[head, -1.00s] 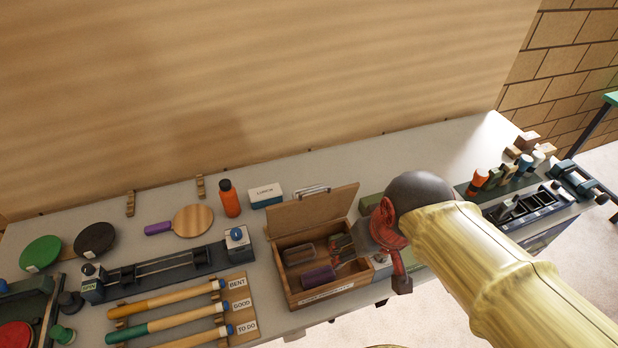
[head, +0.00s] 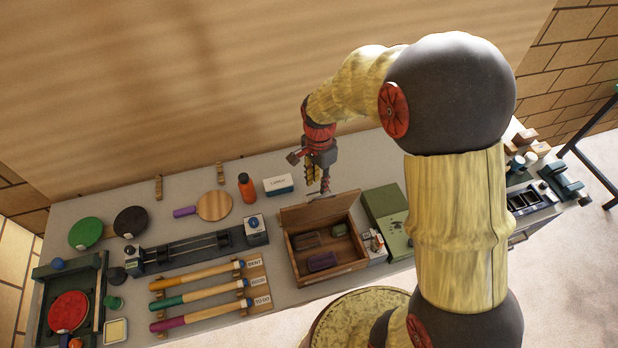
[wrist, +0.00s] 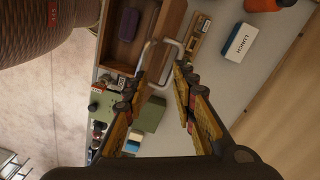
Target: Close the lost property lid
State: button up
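The lost property box (head: 327,275) is a wooden box on the bench, also in the wrist view (wrist: 127,52). Its wooden lid (head: 318,211) stands open, raised at the back edge. Inside lie a purple item (head: 322,261), a brown case (head: 307,240) and a small green item (head: 339,229). A pale wire handle (wrist: 161,64) on the lid shows in the wrist view. My gripper (head: 318,186) points down just above and behind the raised lid. In the wrist view its fingers (wrist: 162,80) are apart, with the handle near the tips; contact cannot be told.
A LUNCH box (head: 278,186) and an orange bottle (head: 246,187) stand behind and left of the lid. A green case (head: 386,212) sits right of the box. A rack of labelled handles (head: 258,283) lies left. The wall rises behind the bench.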

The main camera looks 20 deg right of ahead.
aim_at(315, 191)
jog(key=shift+w+a+r+m+t, duration=0.1)
jog(key=shift+w+r+m+t, duration=0.1)
jog(key=shift+w+m, duration=0.3)
jog(key=shift+w+r+m+t, duration=0.1)
jog(key=shift+w+r+m, duration=0.1)
jog(key=shift+w+m, duration=0.35)
jog(key=shift+m, duration=1.15)
jog(key=shift+w+f+p, duration=0.15)
jog(key=shift+f+p, duration=0.6)
jog(key=shift+f, duration=3.05)
jog(key=shift+c, duration=0.8)
grip_shut()
